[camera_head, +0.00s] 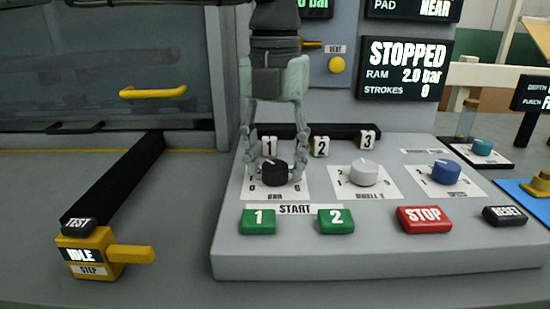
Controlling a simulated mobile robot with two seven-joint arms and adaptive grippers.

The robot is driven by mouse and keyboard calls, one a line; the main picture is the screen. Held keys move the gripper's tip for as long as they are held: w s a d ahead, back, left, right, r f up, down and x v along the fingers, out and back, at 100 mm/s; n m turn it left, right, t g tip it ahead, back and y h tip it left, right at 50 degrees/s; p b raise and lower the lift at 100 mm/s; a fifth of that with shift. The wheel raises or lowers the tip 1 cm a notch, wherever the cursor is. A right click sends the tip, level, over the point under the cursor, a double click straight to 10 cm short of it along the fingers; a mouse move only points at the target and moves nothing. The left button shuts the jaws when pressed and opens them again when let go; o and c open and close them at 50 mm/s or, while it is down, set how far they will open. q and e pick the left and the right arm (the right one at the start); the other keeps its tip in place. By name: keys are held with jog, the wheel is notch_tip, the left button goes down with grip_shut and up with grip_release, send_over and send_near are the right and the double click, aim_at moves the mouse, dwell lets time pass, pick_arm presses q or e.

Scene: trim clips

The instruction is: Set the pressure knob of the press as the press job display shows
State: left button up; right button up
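The black pressure knob (274,173) sits at the left of the sloped panel, on a white plate that seems to read BAR, with a 0 at its left. My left gripper (275,178) points down over it, one finger on each side. The fingers are apart, and a small gap seems to show beside the knob, so I see no firm grip. The status display (404,68) reads STOPPED, RAM 2.0 bar, STROKES 0. A green bar readout (316,6) is mostly cut off. My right gripper is out of view.
A white knob (364,173) and a blue knob (445,172) stand to the right. Green START buttons (258,221), a red STOP button (424,219) and a black RESET button (504,216) lie in front. A yellow lever switch (90,254) stands at left.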

pick_arm(q)
jog(key=c, duration=0.9)
